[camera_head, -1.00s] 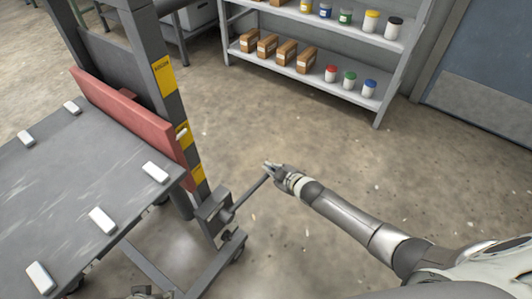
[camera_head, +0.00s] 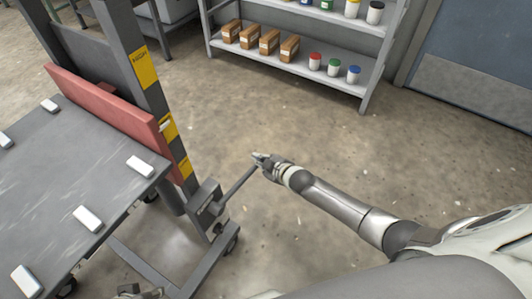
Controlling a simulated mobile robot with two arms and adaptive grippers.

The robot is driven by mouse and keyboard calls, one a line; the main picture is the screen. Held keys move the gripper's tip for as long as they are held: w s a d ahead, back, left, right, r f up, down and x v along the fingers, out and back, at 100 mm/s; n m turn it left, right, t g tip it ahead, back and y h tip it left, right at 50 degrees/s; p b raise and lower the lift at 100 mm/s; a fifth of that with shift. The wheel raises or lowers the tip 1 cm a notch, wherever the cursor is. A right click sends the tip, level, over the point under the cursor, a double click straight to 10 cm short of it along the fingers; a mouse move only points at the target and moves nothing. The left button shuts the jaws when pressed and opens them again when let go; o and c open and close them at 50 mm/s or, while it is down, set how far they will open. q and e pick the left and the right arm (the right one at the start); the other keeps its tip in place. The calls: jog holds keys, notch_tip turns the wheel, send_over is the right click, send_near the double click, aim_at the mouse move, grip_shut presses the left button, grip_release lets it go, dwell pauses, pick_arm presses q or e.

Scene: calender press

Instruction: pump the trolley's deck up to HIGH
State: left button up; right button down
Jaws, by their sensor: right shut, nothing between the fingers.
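The trolley's grey deck (camera_head: 85,180) is at the left, with a red plate (camera_head: 105,108) along its back edge. A dark mast stands behind it with yellow labels: the top one reads HIGH (camera_head: 143,65), with a middle one (camera_head: 169,126) and a lower one (camera_head: 185,166) below. A small white pointer (camera_head: 164,127) on the plate's end is level with the middle label. The pump lever (camera_head: 236,184) slants up from the mast's foot. My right gripper (camera_head: 258,159) is shut and empty at the lever's upper end; contact is unclear. My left gripper (camera_head: 132,291) barely shows at the bottom edge.
White blocks (camera_head: 140,166) lie on the deck. The trolley's base leg and caster (camera_head: 231,242) stand right of the deck. A shelf (camera_head: 290,68) with boxes and jars is at the back, a blue door (camera_head: 480,60) at the right. The floor between is clear.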

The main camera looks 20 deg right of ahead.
pick_arm(q)
jog(key=shift+w+d, duration=0.1)
pick_arm(e)
jog(key=v, duration=1.2)
jog(key=shift+a+f, duration=0.1)
dwell(0.5)
